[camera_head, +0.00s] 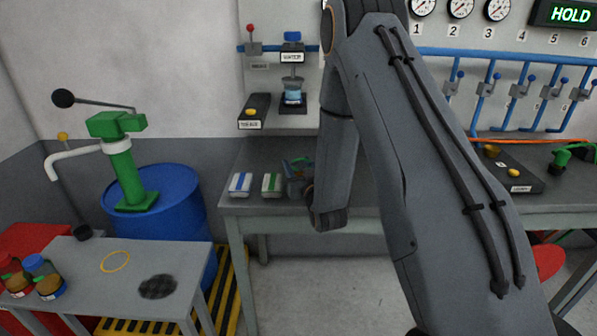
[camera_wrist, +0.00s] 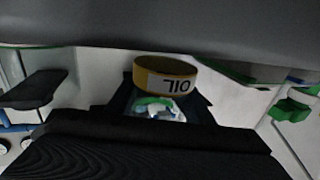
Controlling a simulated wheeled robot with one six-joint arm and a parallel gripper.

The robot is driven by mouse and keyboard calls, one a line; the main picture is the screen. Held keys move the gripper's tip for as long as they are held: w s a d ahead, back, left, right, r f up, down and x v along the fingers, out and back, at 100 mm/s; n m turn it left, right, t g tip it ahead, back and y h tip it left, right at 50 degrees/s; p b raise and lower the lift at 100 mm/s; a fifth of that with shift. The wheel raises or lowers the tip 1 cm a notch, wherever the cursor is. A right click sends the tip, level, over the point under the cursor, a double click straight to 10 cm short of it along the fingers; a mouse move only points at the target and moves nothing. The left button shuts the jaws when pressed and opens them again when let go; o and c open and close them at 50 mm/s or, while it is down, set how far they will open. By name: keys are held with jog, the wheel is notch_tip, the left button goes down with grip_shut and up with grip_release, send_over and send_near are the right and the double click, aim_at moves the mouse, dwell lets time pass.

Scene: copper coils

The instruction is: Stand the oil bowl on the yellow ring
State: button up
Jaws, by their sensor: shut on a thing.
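The oil bowl (camera_wrist: 167,78) shows in the wrist view as a low round yellow-and-dark bowl lettered OIL, with the letters inverted in the picture. My gripper (camera_wrist: 168,97) appears shut on it, with dark jaw parts around it. In the head view my gripper (camera_head: 298,170) is at the left end of the grey workbench, partly behind my forearm; I cannot make out the bowl clearly there. The yellow ring (camera_head: 115,252) is a thin flat outline on the small grey table (camera_head: 95,243) at the lower left, bare inside and well apart from my gripper.
A dark round patch (camera_head: 157,287) and jars with brown contents (camera_head: 49,287) are on the small table. A green pump (camera_head: 125,165) on a blue drum (camera_head: 170,190) stands behind it. Blue- and green-marked boxes (camera_head: 240,185) sit beside my gripper. Open floor (camera_head: 290,290) lies between tables.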

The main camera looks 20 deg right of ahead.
jog(key=shift+f, duration=1.15)
jog(key=shift+f, duration=0.15)
jog(key=o, duration=1.1)
